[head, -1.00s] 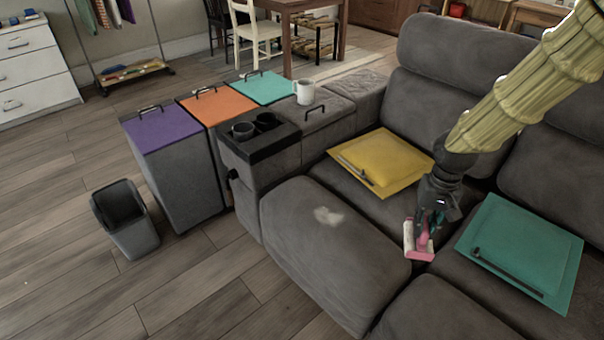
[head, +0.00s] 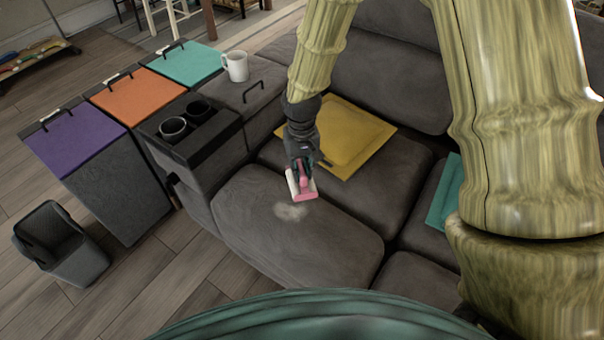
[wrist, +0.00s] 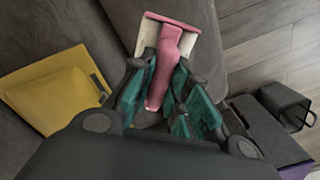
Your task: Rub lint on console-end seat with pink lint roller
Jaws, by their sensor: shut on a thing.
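A pale lint patch (head: 290,211) lies on the grey console-end seat (head: 335,228), near its middle. My gripper (head: 300,170) is shut on the pink lint roller (head: 305,190) and holds it over that seat, beside the lint at its upper right. In the wrist view the pink handle (wrist: 160,78) sits between the fingers (wrist: 162,95), with the white roller head (wrist: 150,32) pointing away over the seat. The lint is not visible in the wrist view. I cannot tell whether the roller touches the seat.
The console with cup holders (head: 190,125) and a white mug (head: 236,66) stand left of the seat. A yellow cushion (head: 350,135) lies behind it and a teal cushion (head: 440,195) to the right. Purple (head: 75,140), orange and teal lids and a grey bin (head: 60,245) are further left.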

